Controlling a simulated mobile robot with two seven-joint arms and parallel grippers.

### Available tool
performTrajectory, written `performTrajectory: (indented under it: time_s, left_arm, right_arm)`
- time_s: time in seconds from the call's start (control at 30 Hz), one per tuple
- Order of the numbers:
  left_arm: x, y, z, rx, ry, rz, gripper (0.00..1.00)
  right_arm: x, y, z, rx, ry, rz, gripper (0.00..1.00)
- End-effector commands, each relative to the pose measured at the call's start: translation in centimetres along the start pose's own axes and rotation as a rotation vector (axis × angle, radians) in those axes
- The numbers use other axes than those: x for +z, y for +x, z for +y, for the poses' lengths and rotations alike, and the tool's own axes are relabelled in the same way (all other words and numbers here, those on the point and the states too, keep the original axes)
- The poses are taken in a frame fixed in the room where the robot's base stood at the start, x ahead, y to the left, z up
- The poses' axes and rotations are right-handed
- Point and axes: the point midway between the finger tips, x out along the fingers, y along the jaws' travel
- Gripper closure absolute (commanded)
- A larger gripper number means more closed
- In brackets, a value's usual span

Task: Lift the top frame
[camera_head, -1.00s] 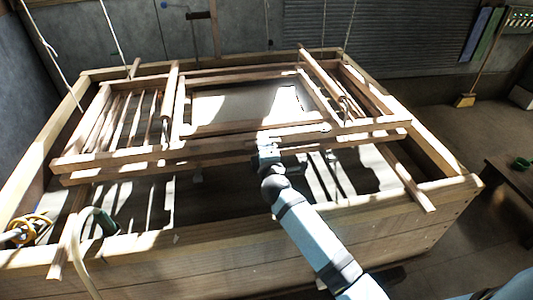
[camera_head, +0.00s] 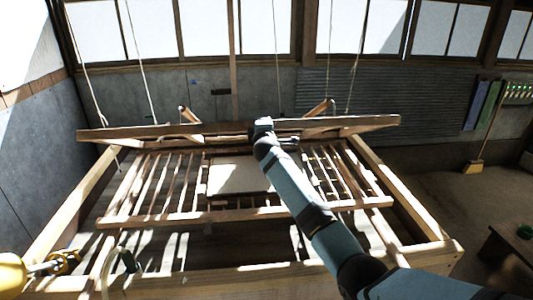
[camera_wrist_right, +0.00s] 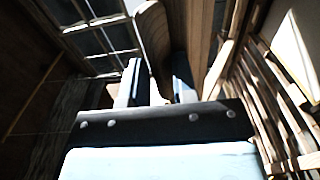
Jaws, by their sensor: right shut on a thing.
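The top frame (camera_head: 330,123) is a wooden frame whose front bar is raised well above the lower slatted frame, tilted up. My right gripper (camera_head: 263,127) is at the middle of that bar and shut on it. In the right wrist view the bar (camera_wrist_right: 153,40) runs up from between the two fingers (camera_wrist_right: 158,88). The lower frame (camera_head: 160,218) lies flat with its slats and a pale central panel (camera_head: 238,176). At the lower left, a yellow arm part ends in what looks like my left gripper (camera_head: 68,262); its fingers are too small to read.
The wooden vat (camera_head: 405,208) surrounds the frames. Ropes (camera_head: 138,62) hang from above. A curved pale hose (camera_head: 105,262) rises at the front left. A broom (camera_head: 474,166) leans at the right wall, and a low table (camera_head: 512,245) stands at right.

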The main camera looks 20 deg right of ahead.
Motion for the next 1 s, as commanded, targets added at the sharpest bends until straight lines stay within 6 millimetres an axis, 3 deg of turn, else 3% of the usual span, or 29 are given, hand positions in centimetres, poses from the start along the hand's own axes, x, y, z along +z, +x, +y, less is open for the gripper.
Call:
performTrajectory:
  time_s: [0.03,0.1,0.3,0.67,0.87,1.0]
  left_arm:
    - [-0.1,-0.1,-0.1,-0.002,0.0,0.001,1.0]
    - [-0.1,0.0,-0.2,-0.005,0.0,0.002,1.0]
    - [0.4,0.3,-0.3,-0.006,-0.001,-0.003,1.0]
    - [0.6,0.4,0.1,0.001,-0.002,-0.006,1.0]
    - [0.5,0.3,0.2,0.003,-0.003,-0.004,1.0]
    - [0.4,0.3,0.2,0.003,-0.003,-0.003,1.0]
  right_arm:
    - [-0.1,1.0,1.6,0.004,0.0,-0.001,1.0]
    - [-0.2,2.1,2.9,0.003,0.001,-0.001,1.0]
    - [-0.4,4.8,5.7,0.002,0.001,0.0,1.0]
    - [-0.5,7.0,8.0,0.001,-0.001,0.0,1.0]
    - [-0.5,7.0,7.8,-0.001,0.0,0.0,0.59]
    - [-0.5,7.0,7.8,-0.001,0.0,0.0,0.55]
